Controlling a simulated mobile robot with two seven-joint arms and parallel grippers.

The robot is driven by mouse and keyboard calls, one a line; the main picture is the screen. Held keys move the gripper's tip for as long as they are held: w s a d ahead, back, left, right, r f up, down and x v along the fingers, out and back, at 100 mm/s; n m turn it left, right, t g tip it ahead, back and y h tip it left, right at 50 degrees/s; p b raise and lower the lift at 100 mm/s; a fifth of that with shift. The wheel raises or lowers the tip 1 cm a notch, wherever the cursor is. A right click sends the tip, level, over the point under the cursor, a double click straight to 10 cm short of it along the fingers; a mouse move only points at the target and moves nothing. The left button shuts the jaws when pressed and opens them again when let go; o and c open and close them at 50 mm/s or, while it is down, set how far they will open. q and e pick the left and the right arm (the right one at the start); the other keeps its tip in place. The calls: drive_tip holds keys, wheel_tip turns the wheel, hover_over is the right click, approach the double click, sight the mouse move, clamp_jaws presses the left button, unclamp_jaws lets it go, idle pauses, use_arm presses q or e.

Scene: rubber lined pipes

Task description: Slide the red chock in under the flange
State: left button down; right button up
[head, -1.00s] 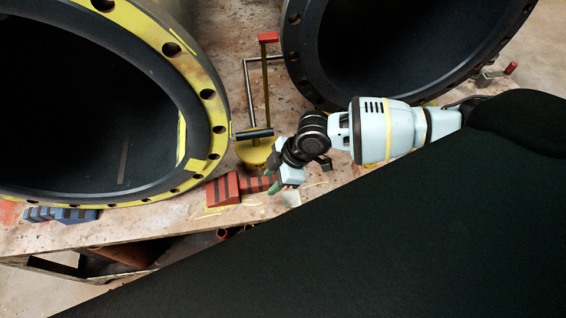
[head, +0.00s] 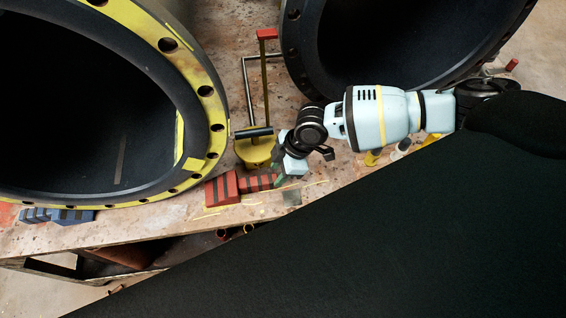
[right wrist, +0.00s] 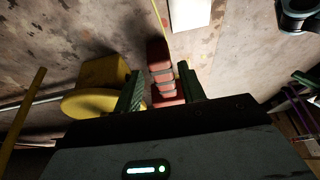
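The red chock (head: 224,188) has dark stripes and lies on the table at the lower right of the flange (head: 210,115), the dark ring with a yellow face on the left pipe. In the head view its left part is close to the flange's lower edge; contact cannot be told. My right gripper (head: 284,175) is at the chock's right end. In the right wrist view, the green fingers of this gripper (right wrist: 163,93) stand on either side of the red chock (right wrist: 159,65), with a narrow gap at the left finger. My left gripper is out of view.
A blue chock (head: 57,215) lies under the flange's left side. A yellow round-based stand (head: 256,150) with a black bar is just behind my right gripper. A second dark pipe (head: 300,60) stands at the back right. The table's front edge is close below the chock.

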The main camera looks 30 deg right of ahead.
sight(273, 178)
drive_tip(key=x, duration=0.3)
drive_tip(key=shift+a+f, duration=0.1)
drive_tip(key=shift+f, duration=0.05)
drive_tip(key=shift+w+a+f, duration=0.1)
drive_tip(key=shift+a+f, duration=0.05)
drive_tip(key=shift+f, duration=0.2)
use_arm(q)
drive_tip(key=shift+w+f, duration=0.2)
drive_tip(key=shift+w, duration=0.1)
use_arm(e)
clamp_jaws()
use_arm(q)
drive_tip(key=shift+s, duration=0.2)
use_arm(e)
drive_tip(key=shift+a, duration=0.15)
